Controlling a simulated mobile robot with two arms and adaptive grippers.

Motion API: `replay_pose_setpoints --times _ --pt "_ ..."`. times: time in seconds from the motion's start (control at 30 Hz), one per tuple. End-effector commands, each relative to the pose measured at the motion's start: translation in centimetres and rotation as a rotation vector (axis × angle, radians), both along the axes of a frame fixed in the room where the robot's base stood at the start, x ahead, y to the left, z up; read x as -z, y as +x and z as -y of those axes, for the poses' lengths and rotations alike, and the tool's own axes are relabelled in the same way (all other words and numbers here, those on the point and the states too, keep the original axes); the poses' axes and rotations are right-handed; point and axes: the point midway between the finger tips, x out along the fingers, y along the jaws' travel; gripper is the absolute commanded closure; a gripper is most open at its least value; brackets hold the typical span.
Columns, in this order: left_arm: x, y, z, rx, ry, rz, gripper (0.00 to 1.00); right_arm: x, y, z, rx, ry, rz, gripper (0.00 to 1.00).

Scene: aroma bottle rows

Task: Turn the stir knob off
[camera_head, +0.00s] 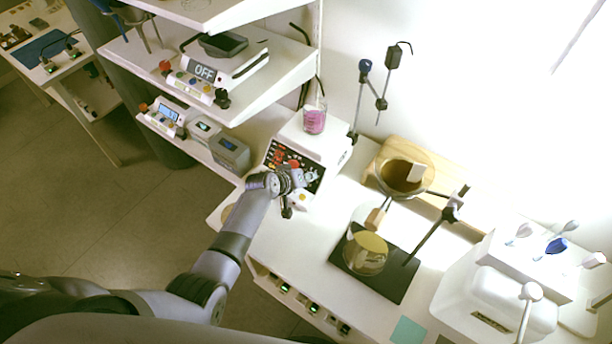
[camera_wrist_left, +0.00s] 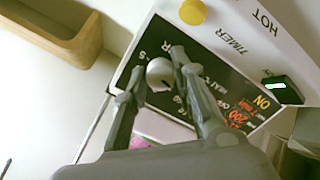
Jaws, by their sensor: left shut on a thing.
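The white stirrer unit (camera_head: 332,148) stands on the bench and carries a beaker of pink liquid (camera_head: 314,121). Its black front panel (camera_wrist_left: 140,45) shows red digits and a yellow "ON" in the left wrist view. My left gripper (camera_head: 297,182) is at this panel. In the left wrist view its fingers (camera_wrist_left: 167,68) are shut on a round pale knob (camera_wrist_left: 160,73). The knob's label is partly hidden by the fingers, so I cannot read it fully. A yellow knob (camera_wrist_left: 193,11) sits on the white casing nearby. My right gripper is not in view.
Shelves to the left hold another unit reading "OFF" (camera_head: 205,72) and several small devices. To the right are a ring stand with a brown-filled vessel (camera_head: 402,176), a beaker (camera_head: 365,252) on a black base and a white machine (camera_head: 490,300).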

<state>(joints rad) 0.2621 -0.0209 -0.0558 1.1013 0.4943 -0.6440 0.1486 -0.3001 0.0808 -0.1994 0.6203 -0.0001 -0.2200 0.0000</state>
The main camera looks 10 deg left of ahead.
Motion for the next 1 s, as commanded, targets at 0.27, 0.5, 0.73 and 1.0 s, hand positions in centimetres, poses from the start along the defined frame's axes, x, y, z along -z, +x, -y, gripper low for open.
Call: replay_pose_setpoints --times 0.27,0.5,0.73,1.0 --pt "-0.13 0.02 0.01 -0.136 -0.150 -0.061 1.00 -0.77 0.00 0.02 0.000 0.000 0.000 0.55" --pt "-0.05 0.02 -0.05 -0.210 -0.231 -0.095 1.00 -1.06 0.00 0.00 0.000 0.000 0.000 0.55" --pt "-0.03 0.03 -0.03 -0.238 -0.263 -0.108 1.00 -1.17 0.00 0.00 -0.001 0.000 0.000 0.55" --pt "-0.01 0.03 -0.04 -0.245 -0.270 -0.110 1.00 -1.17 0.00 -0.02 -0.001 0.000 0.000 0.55"
